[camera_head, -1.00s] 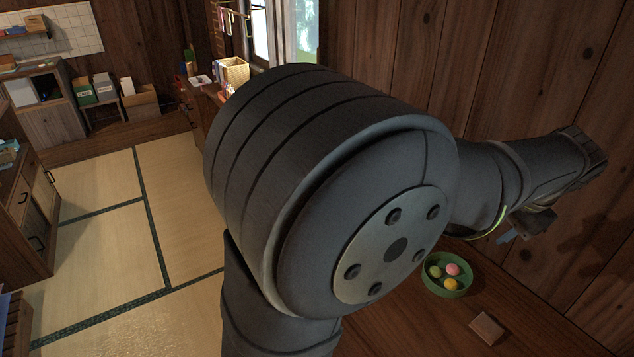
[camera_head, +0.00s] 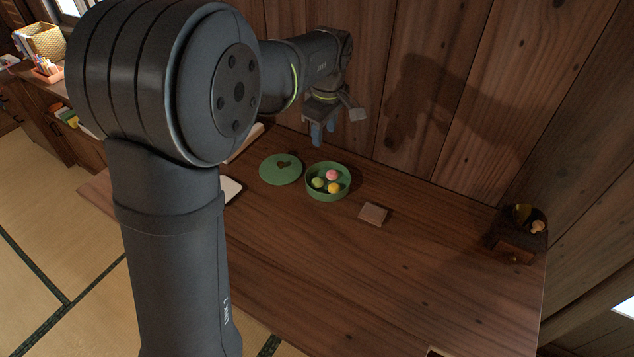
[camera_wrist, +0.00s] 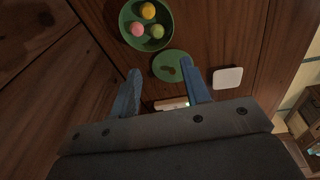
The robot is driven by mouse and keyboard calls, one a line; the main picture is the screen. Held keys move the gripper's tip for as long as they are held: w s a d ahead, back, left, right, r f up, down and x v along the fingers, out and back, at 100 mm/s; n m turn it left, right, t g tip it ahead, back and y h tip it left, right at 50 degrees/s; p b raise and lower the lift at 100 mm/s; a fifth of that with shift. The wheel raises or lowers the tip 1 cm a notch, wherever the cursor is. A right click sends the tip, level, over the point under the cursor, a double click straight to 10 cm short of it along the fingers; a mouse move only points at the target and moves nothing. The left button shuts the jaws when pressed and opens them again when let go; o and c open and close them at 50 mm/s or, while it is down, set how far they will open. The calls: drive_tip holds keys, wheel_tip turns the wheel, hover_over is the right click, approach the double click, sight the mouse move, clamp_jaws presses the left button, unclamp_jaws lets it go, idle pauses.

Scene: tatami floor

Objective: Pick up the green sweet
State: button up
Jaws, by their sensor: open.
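The green sweet (camera_head: 318,183) lies in a round green bowl (camera_head: 327,197) on the wooden table, at the bowl's left side. A pink sweet (camera_head: 331,175) and a yellow sweet (camera_head: 334,188) lie in the bowl with it. My gripper (camera_head: 321,140) is open and empty, above the table and behind the bowl by the plank wall. In the wrist view the green sweet (camera_wrist: 157,31) shows beyond my blue fingertips, near the top, in the bowl (camera_wrist: 123,22) with the pink and yellow ones. Nothing hides it.
A flat green lid (camera_head: 281,169) with a brown mark lies left of the bowl. A small wooden block (camera_head: 373,214) lies at its front right. A white square (camera_wrist: 227,78) lies beyond the lid. A dark wooden box (camera_head: 514,240) stands far right. The table's middle is clear.

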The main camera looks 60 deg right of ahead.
drive_tip(key=w+d+f+n+g, duration=0.1)
drive_tip(key=w+f+n, duration=0.35)
drive_tip(key=n, duration=0.55)
drive_tip(key=n+g, duration=0.1)
drive_tip(key=n, duration=0.2)
hover_over(317, 180)
drive_tip(key=a, duration=0.1)
drive_tip(key=f, duration=1.2)
drive_tip(key=shift+w+f, duration=0.1)
drive_tip(key=shift+w, duration=0.25)
drive_tip(key=shift+s+d+f, duration=0.1)
drive_tip(key=shift+d+f, duration=0.05)
drive_tip(key=shift+f, duration=0.7)
drive_tip(key=shift+s+d+f, duration=0.1)
drive_tip(key=shift+d+f, duration=0.05)
drive_tip(key=shift+f, duration=0.75)
drive_tip(key=shift+s+d+f, duration=0.1)
drive_tip(key=shift+d+f, duration=0.05)
drive_tip(key=shift+f, duration=0.7)
drive_tip(key=c, duration=0.7)
